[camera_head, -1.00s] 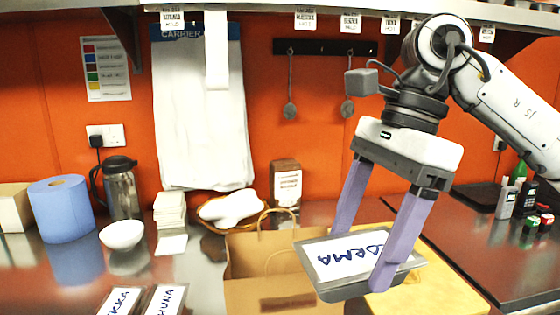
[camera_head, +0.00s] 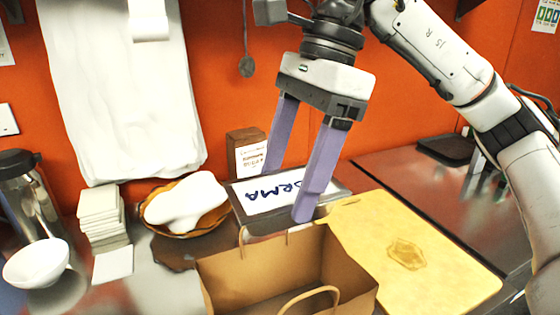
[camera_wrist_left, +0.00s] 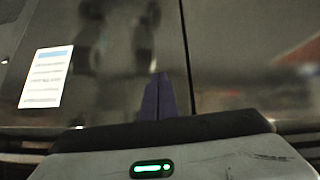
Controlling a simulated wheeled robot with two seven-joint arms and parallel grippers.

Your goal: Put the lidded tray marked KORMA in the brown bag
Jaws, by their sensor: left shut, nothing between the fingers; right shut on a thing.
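A yellow board (camera_head: 420,240) lies right of the bag. A basket with white cloth (camera_head: 185,205), a stack of white cards (camera_head: 100,215), a white bowl (camera_head: 36,263) and a metal jug (camera_head: 30,200) stand to the left. A brown box (camera_head: 246,150) stands behind the tray.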

